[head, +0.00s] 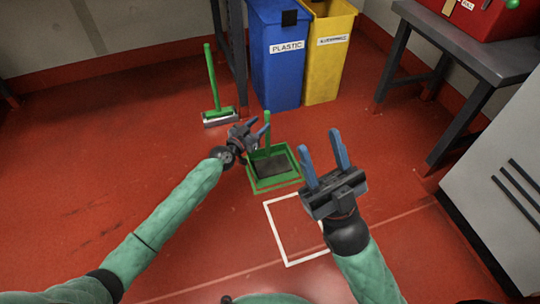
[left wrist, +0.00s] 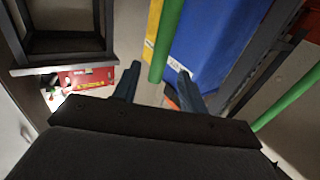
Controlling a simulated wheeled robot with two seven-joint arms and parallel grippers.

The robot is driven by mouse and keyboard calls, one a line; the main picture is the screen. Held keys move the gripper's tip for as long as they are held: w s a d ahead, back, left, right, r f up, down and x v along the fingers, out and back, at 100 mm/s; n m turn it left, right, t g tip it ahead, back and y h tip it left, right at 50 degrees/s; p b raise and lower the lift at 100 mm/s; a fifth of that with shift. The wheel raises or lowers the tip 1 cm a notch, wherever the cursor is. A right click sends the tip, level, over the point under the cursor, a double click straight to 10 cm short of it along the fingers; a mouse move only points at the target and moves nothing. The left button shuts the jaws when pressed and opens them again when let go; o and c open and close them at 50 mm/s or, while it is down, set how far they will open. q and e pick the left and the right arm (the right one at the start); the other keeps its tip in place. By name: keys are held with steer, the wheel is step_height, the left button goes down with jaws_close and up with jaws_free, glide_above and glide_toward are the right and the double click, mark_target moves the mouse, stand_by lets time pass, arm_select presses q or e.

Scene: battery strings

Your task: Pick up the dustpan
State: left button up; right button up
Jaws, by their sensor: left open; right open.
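The green dustpan (head: 286,184) stands on the red floor near the middle of the head view, with a dark inside and an upright green handle. My left gripper (head: 258,126) is open beside the top of that handle. In the left wrist view the handle (left wrist: 168,40) shows between the two open blue fingers (left wrist: 158,86), near their tips; I cannot tell how deep it lies between them. My right gripper (head: 323,153) is open and empty, to the right of the dustpan.
A green broom (head: 213,80) stands behind to the left; its handle also crosses the left wrist view (left wrist: 288,100). Blue (head: 277,75) and yellow (head: 327,75) bins stand behind. A grey table (head: 470,55) holds a red box (head: 470,18). A white square outline (head: 273,228) marks clear floor in front.

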mark_target(267, 117)
arm_select(q)
steer(key=shift+b+x, duration=0.5)
steer(key=shift+x, duration=2)
steer(key=shift+s+r, duration=0.1)
steer(key=shift+r, duration=0.05)
steer(key=shift+c, duration=0.2)
jaws_close()
